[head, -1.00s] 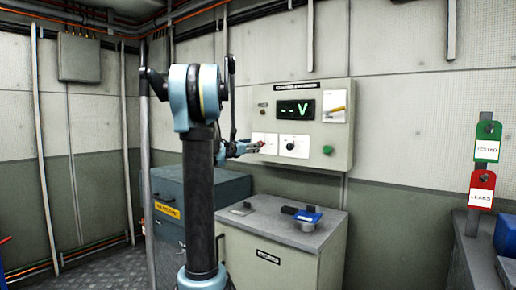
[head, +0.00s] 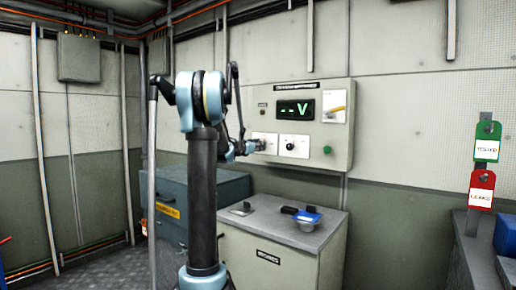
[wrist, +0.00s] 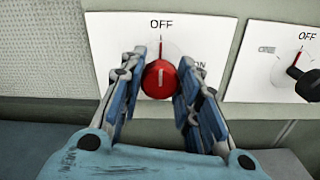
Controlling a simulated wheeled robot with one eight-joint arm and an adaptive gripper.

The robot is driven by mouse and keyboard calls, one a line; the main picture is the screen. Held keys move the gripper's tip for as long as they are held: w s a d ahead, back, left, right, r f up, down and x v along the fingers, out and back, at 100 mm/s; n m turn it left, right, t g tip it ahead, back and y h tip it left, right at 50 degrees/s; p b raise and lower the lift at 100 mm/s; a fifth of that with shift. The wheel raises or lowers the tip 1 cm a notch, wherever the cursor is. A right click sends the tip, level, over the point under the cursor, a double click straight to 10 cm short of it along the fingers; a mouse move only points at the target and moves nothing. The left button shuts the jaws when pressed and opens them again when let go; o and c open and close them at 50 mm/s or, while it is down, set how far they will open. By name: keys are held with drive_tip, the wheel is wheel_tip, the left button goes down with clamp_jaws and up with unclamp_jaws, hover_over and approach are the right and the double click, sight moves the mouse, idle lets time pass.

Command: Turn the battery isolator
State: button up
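The battery isolator is a red round knob (wrist: 158,80) on a white plate (wrist: 118,37) in the wrist view. Its pale mark points up to the red line under OFF; part of the word ON shows to its right. My gripper (wrist: 160,62) is open, with one blue-padded finger on each side of the knob and narrow gaps at the tips. Whether either finger touches it I cannot tell. In the head view my gripper (head: 255,146) is at the left plate of the wall panel (head: 340,108) and hides the knob.
A second plate with a black knob (wrist: 305,85) is close on the right, also marked OFF. Under the panel stands a grey cabinet (head: 265,262) with a blue-topped meter (head: 307,215) on top. A blue-grey chest (head: 170,190) is to the left.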

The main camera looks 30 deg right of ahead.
drive_tip(key=shift+w, duration=0.1)
drive_tip(key=shift+c, duration=0.5)
drive_tip(key=m, duration=0.4)
drive_tip(key=shift+a+m, duration=0.1)
drive_tip(key=shift+m, duration=0.2)
drive_tip(key=m, duration=0.9)
drive_tip(key=shift+f, duration=0.1)
drive_tip(key=shift+m, duration=2.1)
drive_tip(key=o, duration=1.1)
drive_tip(key=shift+f, duration=0.1)
